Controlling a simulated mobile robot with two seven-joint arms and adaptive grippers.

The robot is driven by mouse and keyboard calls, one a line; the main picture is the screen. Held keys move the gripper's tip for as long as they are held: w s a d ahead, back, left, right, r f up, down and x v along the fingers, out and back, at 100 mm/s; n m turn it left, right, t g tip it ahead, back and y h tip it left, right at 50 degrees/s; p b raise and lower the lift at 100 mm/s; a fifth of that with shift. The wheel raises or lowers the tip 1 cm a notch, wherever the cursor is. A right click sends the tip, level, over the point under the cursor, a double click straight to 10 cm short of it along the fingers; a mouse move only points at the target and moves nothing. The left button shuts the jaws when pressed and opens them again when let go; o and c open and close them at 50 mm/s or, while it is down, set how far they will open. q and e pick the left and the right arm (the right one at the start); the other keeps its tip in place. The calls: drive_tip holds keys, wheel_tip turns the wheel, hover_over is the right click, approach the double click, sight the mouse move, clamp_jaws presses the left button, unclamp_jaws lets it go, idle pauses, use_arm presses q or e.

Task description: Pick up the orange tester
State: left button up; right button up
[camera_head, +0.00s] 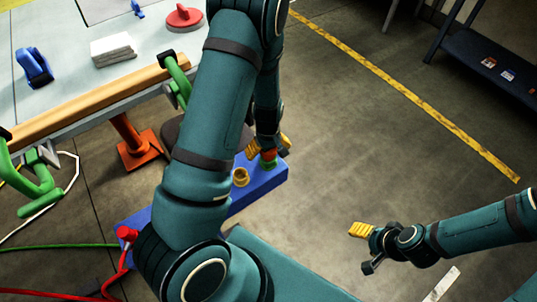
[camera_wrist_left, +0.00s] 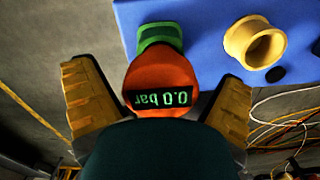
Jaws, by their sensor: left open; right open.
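The orange tester (camera_wrist_left: 160,78) has a dark display reading "0.0 bar" and a green part (camera_wrist_left: 160,35) at its far end. In the left wrist view it lies between the two yellow fingers of my left gripper (camera_wrist_left: 160,100), with gaps visible on both sides. In the head view a small orange part of the tester (camera_head: 268,155) shows at my left gripper (camera_head: 267,147), above the end of a blue box (camera_head: 262,190). My right gripper (camera_head: 368,243) is open and empty over the floor at the right, with one finger seen clearly.
A yellow ring-shaped fitting (camera_head: 240,177) stands on the blue box, beside the tester. A workbench (camera_head: 70,90) with a wooden edge bar and green clamps (camera_head: 35,185) is at the left. A red hose (camera_head: 120,270) runs from the box.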

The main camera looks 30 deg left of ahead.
use_arm(q)
drive_tip(key=c, duration=1.2)
drive_tip(key=shift+c, duration=0.2)
drive_tip(key=shift+r, duration=0.1)
wheel_tip(320, 180, up, 10)
drive_tip(key=p, duration=0.3)
drive_tip(key=shift+f, duration=0.2)
drive_tip(key=shift+r+p, duration=0.45)
drive_tip(key=shift+r, duration=0.05)
wheel_tip(320, 180, up, 2)
drive_tip(key=shift+r+p, duration=0.15)
drive_tip(key=shift+p, duration=1.1)
